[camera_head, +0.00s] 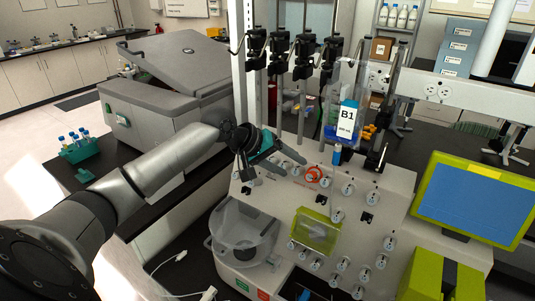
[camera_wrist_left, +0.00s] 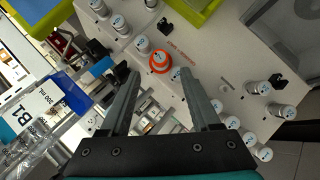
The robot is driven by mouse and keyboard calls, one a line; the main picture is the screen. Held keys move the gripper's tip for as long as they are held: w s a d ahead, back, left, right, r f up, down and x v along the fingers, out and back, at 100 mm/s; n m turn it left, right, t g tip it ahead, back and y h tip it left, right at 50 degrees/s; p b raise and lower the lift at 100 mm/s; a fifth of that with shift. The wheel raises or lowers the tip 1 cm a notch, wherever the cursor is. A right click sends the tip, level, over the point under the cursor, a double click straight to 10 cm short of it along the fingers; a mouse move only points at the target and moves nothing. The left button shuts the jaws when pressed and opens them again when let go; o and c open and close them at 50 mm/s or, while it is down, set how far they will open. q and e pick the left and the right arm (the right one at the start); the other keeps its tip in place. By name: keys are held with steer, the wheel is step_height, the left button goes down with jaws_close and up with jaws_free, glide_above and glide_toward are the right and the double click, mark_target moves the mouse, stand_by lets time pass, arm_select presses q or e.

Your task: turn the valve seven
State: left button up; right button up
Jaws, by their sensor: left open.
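White round valves with small blue-marked caps stand in rows on the pale sloped panel (camera_head: 385,212) of the cell processor. One valve (camera_head: 348,189) is right of centre on the panel. An orange ring (camera_head: 313,174) surrounds another knob, which also shows in the left wrist view (camera_wrist_left: 160,62). My left gripper (camera_head: 265,172) is open over the panel's upper left, left of the orange ring. In the left wrist view my fingers (camera_wrist_left: 158,74) are apart with nothing held between them; the orange-ringed knob shows just beyond the tips.
A clear bag labelled B1 (camera_head: 347,120) hangs behind the panel near several black clamps. A yellow-green framed screen (camera_head: 475,200) stands at right. A clear-covered round bowl (camera_head: 242,238) and a yellow-green box (camera_head: 316,232) are on the machine's front. A grey centrifuge (camera_head: 165,100) is at left.

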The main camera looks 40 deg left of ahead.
arm_select(q)
steer(key=b+v, duration=0.1)
steer(key=v, duration=0.7)
